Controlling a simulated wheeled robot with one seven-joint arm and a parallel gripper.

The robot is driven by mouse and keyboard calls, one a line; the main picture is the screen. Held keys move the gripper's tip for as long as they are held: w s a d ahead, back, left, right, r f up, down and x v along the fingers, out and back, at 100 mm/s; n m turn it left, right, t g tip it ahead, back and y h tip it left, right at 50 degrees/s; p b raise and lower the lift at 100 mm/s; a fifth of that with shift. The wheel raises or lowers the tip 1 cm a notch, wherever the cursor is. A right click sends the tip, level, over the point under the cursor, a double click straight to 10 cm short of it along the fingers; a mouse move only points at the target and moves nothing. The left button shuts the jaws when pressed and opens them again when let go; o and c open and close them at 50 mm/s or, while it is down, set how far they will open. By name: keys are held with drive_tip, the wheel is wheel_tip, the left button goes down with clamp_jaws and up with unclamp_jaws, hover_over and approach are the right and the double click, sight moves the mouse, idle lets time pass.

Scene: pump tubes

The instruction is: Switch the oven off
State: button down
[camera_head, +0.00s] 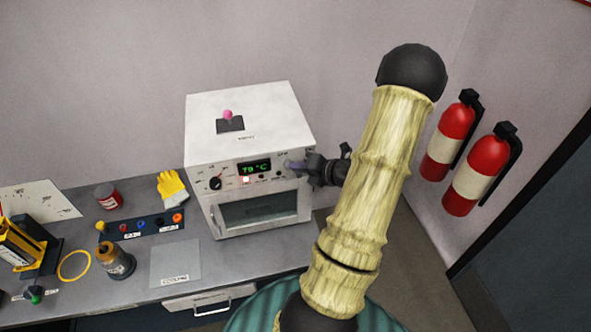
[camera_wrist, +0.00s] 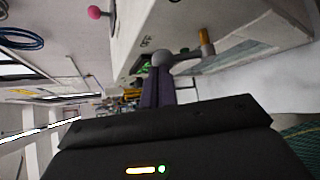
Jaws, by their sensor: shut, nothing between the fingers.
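The white oven (camera_head: 245,120) stands on the right end of the bench. Its front panel has a green lit display (camera_head: 255,167) reading about 70 °C, a black dial (camera_head: 215,183) and a small red-lit button (camera_head: 245,181). My gripper (camera_head: 293,165) is shut and empty at the panel's right end, covering part of it. In the wrist view, the purple fingers of my gripper (camera_wrist: 157,85) point at a grey rounded knob (camera_wrist: 161,57) beside a printed label on the oven. They look very close to it; I cannot tell whether they touch.
A pink-knobbed lever (camera_head: 228,115) stands on the oven's top. Left on the bench are a yellow glove (camera_head: 172,187), a strip of coloured knobs (camera_head: 140,226), a brown bottle (camera_head: 115,262) and a red jar (camera_head: 107,196). Two fire extinguishers (camera_head: 450,140) hang on the right wall.

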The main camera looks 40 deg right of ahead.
drive_tip(key=shift+s+d+r+p, duration=0.15)
drive_tip(key=shift+d+r+p, duration=0.2)
drive_tip(key=shift+r+p, duration=0.4)
drive_tip(key=shift+a, duration=0.1)
drive_tip(key=b+v, duration=0.1)
drive_tip(key=v, duration=1.3)
drive_tip(key=shift+r, duration=0.2)
drive_tip(key=shift+w+a, duration=0.2)
